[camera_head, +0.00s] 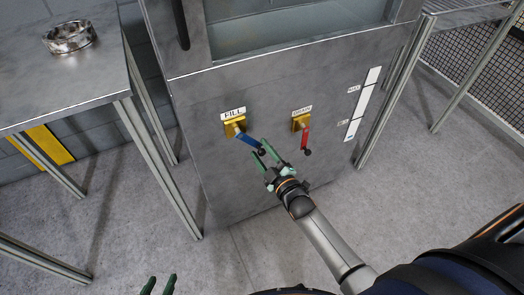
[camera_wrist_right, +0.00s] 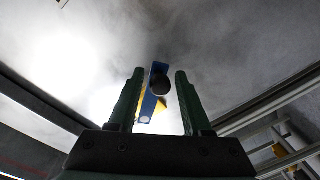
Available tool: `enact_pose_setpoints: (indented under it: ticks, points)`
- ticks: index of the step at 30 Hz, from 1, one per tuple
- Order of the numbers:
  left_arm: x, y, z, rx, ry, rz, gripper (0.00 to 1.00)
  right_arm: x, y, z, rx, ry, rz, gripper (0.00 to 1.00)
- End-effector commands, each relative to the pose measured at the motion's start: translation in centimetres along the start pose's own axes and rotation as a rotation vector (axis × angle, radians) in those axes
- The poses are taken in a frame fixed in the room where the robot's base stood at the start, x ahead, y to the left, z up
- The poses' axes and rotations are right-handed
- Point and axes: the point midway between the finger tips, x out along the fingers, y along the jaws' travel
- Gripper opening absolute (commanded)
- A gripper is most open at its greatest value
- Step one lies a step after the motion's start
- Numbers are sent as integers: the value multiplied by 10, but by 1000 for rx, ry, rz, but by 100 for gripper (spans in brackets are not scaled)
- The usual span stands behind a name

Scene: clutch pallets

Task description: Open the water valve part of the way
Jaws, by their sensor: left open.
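The blue water valve lever (camera_head: 246,139) sits on a brass fitting (camera_head: 233,126) under a "FILL" label on the grey cabinet. It slants down to the right and ends in a black knob. My right gripper (camera_head: 260,149) is open at the knob end. In the right wrist view the blue lever (camera_wrist_right: 157,69) and black knob (camera_wrist_right: 160,86) show in the gap between the two green fingers; I cannot tell whether they touch. My left gripper (camera_head: 158,285) is open at the bottom edge, far from the valve; only its fingertips show.
A second valve with a red lever (camera_head: 305,138) hangs downward right of the blue one, close to my right gripper. A metal table (camera_head: 60,85) with a metal ring (camera_head: 70,37) stands left. The floor in front is clear.

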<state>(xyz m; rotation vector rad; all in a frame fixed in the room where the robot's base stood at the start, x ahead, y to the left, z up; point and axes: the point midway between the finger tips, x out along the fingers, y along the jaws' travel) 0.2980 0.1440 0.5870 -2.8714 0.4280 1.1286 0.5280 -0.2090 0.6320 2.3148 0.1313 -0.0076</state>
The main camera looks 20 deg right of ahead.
Motion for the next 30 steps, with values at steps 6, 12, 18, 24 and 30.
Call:
enact_pose_setpoints:
  ticks: [6, 12, 18, 24, 30]
  points:
    - [0, 0, 0, 0, 0, 0, 50, 0, 1, 0, 2, 0, 3, 59]
    - [-1, 0, -1, 0, 1, 0, 50, -4, 1, 0, 3, -1, 2, 59]
    - [-6, 1, -8, -1, 3, 0, 50, -34, 2, -1, 3, -3, 0, 59]
    - [-10, 3, -13, -1, 4, 3, 50, -77, 2, -1, 2, -2, 1, 59]
    - [-10, 4, -19, 1, 12, 7, 50, -110, 1, 0, 2, -2, 0, 59]
